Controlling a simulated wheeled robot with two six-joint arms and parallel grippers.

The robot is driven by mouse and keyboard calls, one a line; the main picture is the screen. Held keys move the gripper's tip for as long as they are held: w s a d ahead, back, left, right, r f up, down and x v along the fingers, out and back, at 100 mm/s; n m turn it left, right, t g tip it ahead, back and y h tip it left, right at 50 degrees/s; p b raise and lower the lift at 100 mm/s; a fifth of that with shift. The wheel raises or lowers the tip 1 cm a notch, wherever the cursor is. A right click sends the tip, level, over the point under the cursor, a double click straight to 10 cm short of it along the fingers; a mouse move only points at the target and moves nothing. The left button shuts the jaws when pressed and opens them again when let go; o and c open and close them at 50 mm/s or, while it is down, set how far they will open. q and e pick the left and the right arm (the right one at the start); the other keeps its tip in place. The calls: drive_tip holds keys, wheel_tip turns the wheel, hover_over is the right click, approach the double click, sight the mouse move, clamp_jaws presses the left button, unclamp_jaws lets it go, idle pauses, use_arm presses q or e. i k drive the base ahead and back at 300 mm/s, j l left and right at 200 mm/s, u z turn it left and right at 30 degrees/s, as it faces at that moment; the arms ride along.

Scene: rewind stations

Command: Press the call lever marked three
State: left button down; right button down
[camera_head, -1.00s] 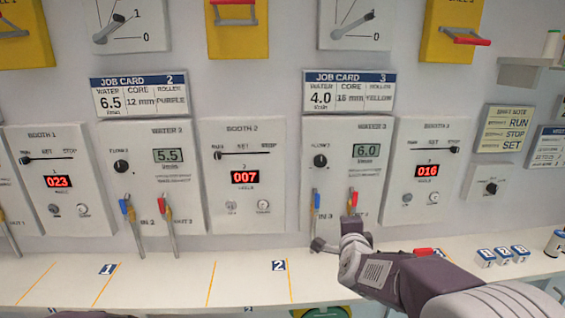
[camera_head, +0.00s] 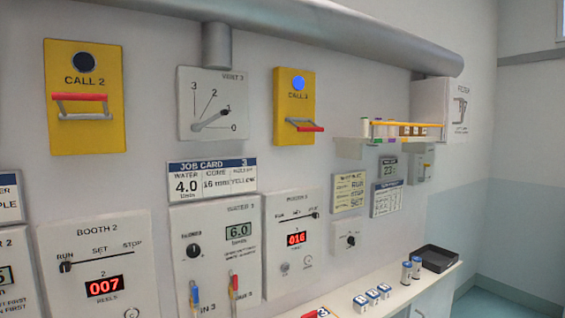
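The yellow call panel at the right (camera_head: 295,108) hangs on the wall; its number is too small to read surely, but it stands above the station with job card 3 (camera_head: 212,178). Its call lever (camera_head: 306,127) has a red grip and sits low, tilted downward. The round lamp (camera_head: 299,83) above it is bright blue. The CALL 2 panel (camera_head: 85,135) at the left has its red-gripped lever (camera_head: 80,97) raised, and its lamp (camera_head: 84,62) is dark. Neither of my grippers shows in the head view.
A thick grey pipe (camera_head: 330,25) runs above the panels. A small shelf (camera_head: 380,150) with spools juts from the wall at the right. Below, a white counter (camera_head: 405,290) holds several small labelled blocks and a black tray (camera_head: 436,258).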

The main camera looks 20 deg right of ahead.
sight(317, 128)
drive_tip(key=z, duration=1.1)
